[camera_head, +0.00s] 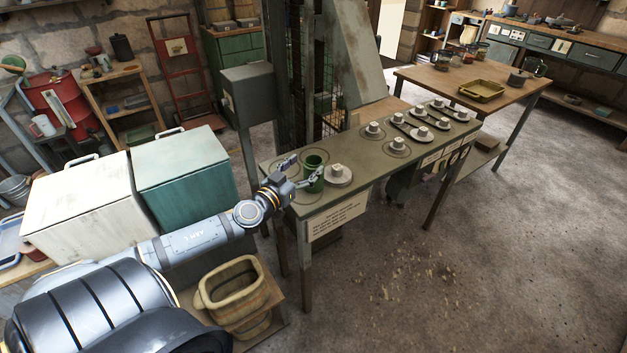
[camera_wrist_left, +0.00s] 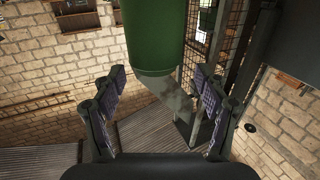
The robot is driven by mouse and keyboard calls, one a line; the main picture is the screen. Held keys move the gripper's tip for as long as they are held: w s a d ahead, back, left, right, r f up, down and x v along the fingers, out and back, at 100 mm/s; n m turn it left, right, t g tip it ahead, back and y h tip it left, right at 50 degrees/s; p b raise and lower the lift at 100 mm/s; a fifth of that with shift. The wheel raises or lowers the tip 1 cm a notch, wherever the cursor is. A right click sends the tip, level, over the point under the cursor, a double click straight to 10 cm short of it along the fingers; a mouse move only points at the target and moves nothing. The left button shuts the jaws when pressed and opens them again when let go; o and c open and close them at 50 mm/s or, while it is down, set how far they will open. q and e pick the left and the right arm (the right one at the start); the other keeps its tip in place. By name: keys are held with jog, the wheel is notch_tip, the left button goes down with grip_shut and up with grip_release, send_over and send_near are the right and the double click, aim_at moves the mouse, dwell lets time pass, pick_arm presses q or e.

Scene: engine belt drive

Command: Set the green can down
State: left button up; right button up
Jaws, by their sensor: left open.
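The green can (camera_head: 313,172) is upright at the near left end of the long green bench (camera_head: 345,186), and it looks to stand on the bench top. It also shows in the left wrist view as a smooth green cylinder (camera_wrist_left: 157,35) at top centre, between the finger pads with gaps at both sides. My left gripper (camera_head: 304,171) is open around the can's near side, one finger to each side. In the left wrist view its fingers (camera_wrist_left: 160,88) are spread wide. The can's contact with the bench is partly hidden. My right gripper is not seen.
A pale disc with a block (camera_head: 339,174) sits close right of the can. Several similar discs (camera_head: 397,145) stand farther along the bench. A grey post and box (camera_head: 247,92) rise behind its left end. White (camera_head: 75,205) and teal (camera_head: 185,175) chests lie left.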

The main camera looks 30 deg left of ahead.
aim_at(311, 160)
pick_arm(q)
jog(key=w+p, duration=0.3)
jog(key=shift+d+r, duration=0.2)
jog(key=shift+r, duration=0.05)
jog(key=shift+w+d+f, duration=0.1)
jog(key=shift+w+f, duration=0.15)
jog(key=shift+w, duration=0.25)
jog(key=shift+f, duration=0.1)
jog(key=shift+c, duration=0.4)
grip_shut()
